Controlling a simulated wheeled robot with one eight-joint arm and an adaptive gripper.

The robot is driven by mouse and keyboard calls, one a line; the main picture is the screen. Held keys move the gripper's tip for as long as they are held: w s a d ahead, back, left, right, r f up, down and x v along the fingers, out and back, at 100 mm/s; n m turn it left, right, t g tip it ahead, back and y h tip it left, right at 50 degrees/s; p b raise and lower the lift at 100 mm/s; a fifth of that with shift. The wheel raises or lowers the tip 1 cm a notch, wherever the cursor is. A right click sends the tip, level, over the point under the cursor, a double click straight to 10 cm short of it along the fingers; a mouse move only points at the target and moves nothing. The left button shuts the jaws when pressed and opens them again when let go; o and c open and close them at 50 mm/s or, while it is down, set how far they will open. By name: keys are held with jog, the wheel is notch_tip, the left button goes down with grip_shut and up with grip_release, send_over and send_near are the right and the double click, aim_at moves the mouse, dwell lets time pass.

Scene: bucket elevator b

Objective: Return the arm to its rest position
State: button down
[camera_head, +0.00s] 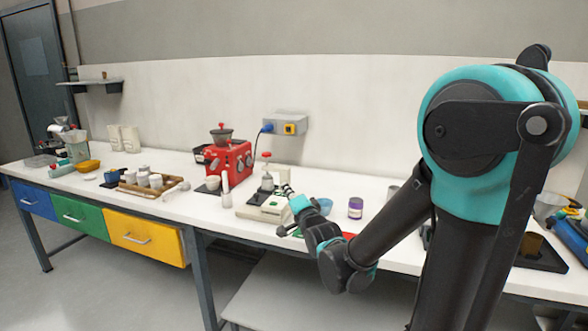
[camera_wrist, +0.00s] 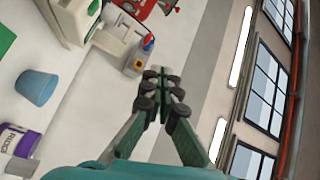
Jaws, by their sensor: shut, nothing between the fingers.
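My arm reaches from the right of the head view over the white bench (camera_head: 235,218). My gripper (camera_head: 287,189) is at the end of the teal wrist, above the bench and in front of the back wall. In the wrist view my gripper (camera_wrist: 160,74) has its green fingers drawn together at the tips, shut with nothing between them. It appears clear of the objects around it. The base of the arm is outside the head view.
A red machine (camera_head: 229,158) and a white-and-green device (camera_head: 266,207) stand left of the gripper. A blue cup (camera_head: 325,206) and purple-labelled can (camera_head: 355,208) stand right of it. A socket box (camera_head: 286,124) is on the wall behind. A wooden tray (camera_head: 150,191) holds white containers.

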jog(key=s+d+f+n+g+h, duration=0.2)
jog(key=s+d+f+g+h, duration=0.1)
jog(key=d+f, duration=0.35)
jog(key=s+d+f+n+g+h, duration=0.2)
jog(key=s+d+f+g, duration=0.1)
jog(key=d+f, duration=0.35)
jog(key=s+d+f+n+g+h, duration=0.1)
jog(key=s+d+f+n+g, duration=0.1)
jog(key=s+f, duration=0.4)
jog(key=s+d+f+n+g+h, duration=0.1)
jog(key=s+d+f+n+g, duration=0.2)
jog(key=s, duration=0.8)
jog(key=d+f+g, duration=0.2)
jog(key=d, duration=0.1)
jog(key=shift+s+d+f, duration=0.15)
jog(key=shift+s+f, duration=0.2)
jog(key=shift+s, duration=0.05)
